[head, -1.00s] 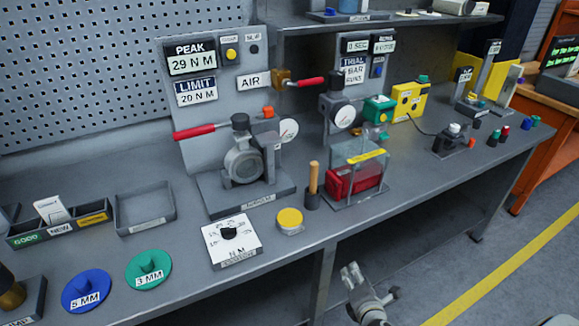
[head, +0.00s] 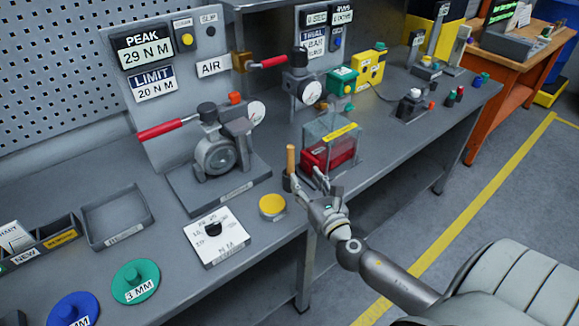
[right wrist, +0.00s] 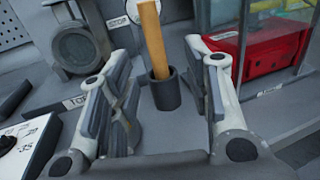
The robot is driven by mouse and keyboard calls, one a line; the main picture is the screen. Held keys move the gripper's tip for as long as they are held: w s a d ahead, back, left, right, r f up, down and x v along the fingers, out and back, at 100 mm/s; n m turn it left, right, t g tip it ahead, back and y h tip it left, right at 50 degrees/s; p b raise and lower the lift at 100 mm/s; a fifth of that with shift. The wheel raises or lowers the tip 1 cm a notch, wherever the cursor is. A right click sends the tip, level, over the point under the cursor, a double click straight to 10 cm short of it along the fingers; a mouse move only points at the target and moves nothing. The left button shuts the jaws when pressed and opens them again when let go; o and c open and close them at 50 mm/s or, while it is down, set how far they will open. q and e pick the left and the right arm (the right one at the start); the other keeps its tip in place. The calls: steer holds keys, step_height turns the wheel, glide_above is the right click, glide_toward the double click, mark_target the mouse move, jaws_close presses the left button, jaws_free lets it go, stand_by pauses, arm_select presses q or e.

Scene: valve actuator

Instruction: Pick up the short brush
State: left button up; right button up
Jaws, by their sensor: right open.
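A wooden handle (head: 290,158), which looks like the short brush, stands upright in a small dark cup (head: 287,184) near the bench's front edge. Its lower end is hidden in the cup. My right gripper (head: 307,182) is open, just in front of the cup. In the right wrist view, the handle (right wrist: 153,38) and cup (right wrist: 165,92) show beyond and between the two spread fingers (right wrist: 160,82), with neither finger visibly holding the handle. My left gripper is not in view.
A clear guarded box with a red block (head: 330,153) stands close right of the cup. A yellow round button (head: 272,206) and a white dial plate (head: 216,238) lie to the left. The valve (head: 217,155) with its red lever is behind left.

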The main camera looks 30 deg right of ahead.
mark_target(292, 162)
steer(key=w, duration=0.2)
steer(key=w+p, duration=0.1)
steer(key=w, duration=0.5)
steer(key=shift+w+d+r+p, duration=0.25)
steer(key=shift+d+r+p, duration=0.05)
steer(key=shift+d+p, duration=0.1)
steer(key=shift+w+d+f, duration=0.1)
steer(key=shift+w, duration=0.35)
steer(key=shift+c, duration=0.4)
jaws_close()
